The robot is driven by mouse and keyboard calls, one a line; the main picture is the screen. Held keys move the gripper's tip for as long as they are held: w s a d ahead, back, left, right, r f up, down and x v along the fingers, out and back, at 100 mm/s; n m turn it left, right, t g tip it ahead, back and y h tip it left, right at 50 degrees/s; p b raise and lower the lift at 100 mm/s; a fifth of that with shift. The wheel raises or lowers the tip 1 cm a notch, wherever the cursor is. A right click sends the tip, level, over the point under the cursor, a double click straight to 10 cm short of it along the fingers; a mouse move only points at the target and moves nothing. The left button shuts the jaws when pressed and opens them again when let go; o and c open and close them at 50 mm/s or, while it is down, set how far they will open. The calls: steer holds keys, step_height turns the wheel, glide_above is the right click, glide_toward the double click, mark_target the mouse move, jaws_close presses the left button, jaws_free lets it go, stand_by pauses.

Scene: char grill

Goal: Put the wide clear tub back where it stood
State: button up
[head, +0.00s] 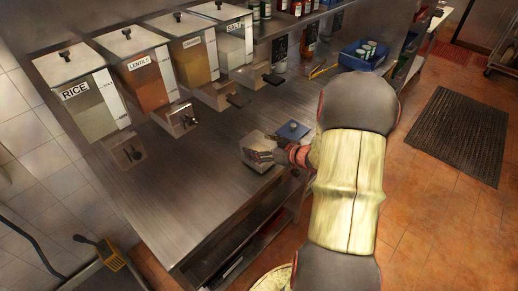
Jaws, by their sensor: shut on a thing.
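The wide clear tub (256,157) is at the front part of the steel counter, left of my arm. My gripper (274,149) is shut on the tub, reaching it from the right. The fingers and the arm's red-banded wrist hide part of the tub. I cannot tell whether the tub rests on the counter or is held just above it.
A small blue-topped container (292,131) stands close behind my gripper. Dispensers labelled RICE (91,108), LENTILS (149,84) and SALT (234,46) line the back. A blue crate (352,59) and yellow tongs (318,71) lie farther right. The counter (185,180) is clear at left.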

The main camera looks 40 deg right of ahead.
steer(key=shift+f, duration=0.3)
steer(key=o, duration=2.1)
steer(key=shift+c, duration=0.2)
